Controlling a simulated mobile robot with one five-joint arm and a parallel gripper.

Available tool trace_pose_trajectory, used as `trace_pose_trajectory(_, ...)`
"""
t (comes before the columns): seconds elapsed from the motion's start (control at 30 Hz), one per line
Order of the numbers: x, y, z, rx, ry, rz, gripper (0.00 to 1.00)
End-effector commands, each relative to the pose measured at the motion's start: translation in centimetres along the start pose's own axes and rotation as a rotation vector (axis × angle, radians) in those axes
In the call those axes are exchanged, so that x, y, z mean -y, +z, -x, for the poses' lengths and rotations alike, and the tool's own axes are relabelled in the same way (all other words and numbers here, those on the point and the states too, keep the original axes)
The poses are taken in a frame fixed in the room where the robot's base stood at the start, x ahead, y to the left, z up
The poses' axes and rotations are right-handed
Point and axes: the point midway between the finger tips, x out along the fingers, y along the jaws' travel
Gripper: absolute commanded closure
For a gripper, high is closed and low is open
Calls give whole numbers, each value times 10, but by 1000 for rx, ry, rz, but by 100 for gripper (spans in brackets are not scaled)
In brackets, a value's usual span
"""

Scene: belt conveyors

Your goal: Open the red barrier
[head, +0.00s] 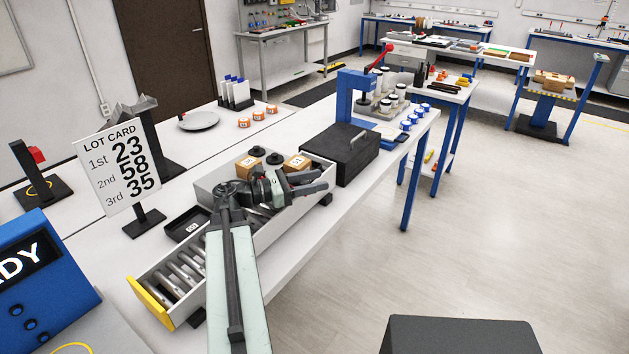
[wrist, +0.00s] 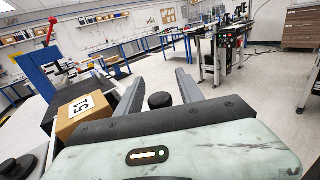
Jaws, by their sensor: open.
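No thing in view is plainly a red barrier. A small red part (head: 38,155) sits on a black post with a flat base at the far left. A red lever (head: 379,56) rises from a blue press at the back of the table; it also shows in the wrist view (wrist: 50,31). My gripper (head: 312,182) is open above the long grey tray, pointing right, well away from both red parts. In the wrist view my gripper (wrist: 158,82) has its fingers apart, with a black knob (wrist: 159,100) seen between them; I cannot tell its distance.
The grey tray (head: 240,247) has a yellow end and holds metal pieces. Cardboard boxes (head: 249,166), a black case (head: 343,150) and a lot card (head: 112,160) stand near my arm. The floor (head: 480,220) to the right is mostly clear.

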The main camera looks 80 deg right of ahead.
Motion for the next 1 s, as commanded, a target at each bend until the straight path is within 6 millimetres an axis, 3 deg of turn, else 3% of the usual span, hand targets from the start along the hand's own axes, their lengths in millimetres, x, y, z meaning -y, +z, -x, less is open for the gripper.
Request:
trace_pose_trajectory(0.13, 0, 0, 0, 0, 0, 0, 58)
trace_pose_trajectory(0.3, 0, 0, 0, 0, -1, 0, 100)
trace_pose_trajectory(1.0, 1, 0, 0, -1, -4, 0, 100)
